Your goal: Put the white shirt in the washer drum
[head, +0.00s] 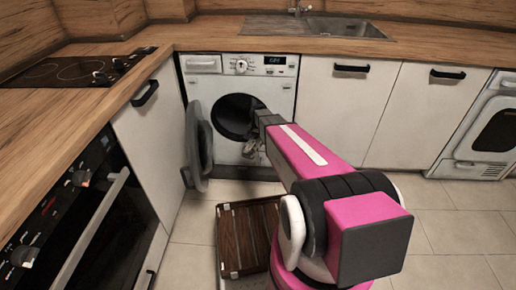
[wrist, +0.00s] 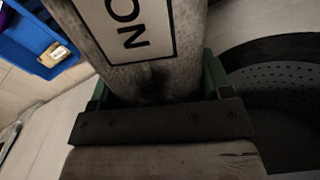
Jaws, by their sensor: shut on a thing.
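The white shirt (wrist: 140,22), greyish white with black printed letters in a frame, fills the upper middle of the wrist view. My gripper (wrist: 157,88) is shut on it, with its green fingers on either side of the cloth. In the head view a small pale part of the shirt (head: 250,151) hangs below my gripper, which my arm mostly hides. The washer (head: 284,98) stands under the counter with its round door (head: 199,145) swung open to the left. The dark drum (head: 232,117) is just left of my gripper; its perforated wall (wrist: 280,80) shows at the right of the wrist view.
A blue bin (wrist: 22,42) with a yellowish item shows in the wrist view. An oven (head: 95,215) is at the left, and a second machine (head: 487,133) at the far right. Floor tiles at right are clear.

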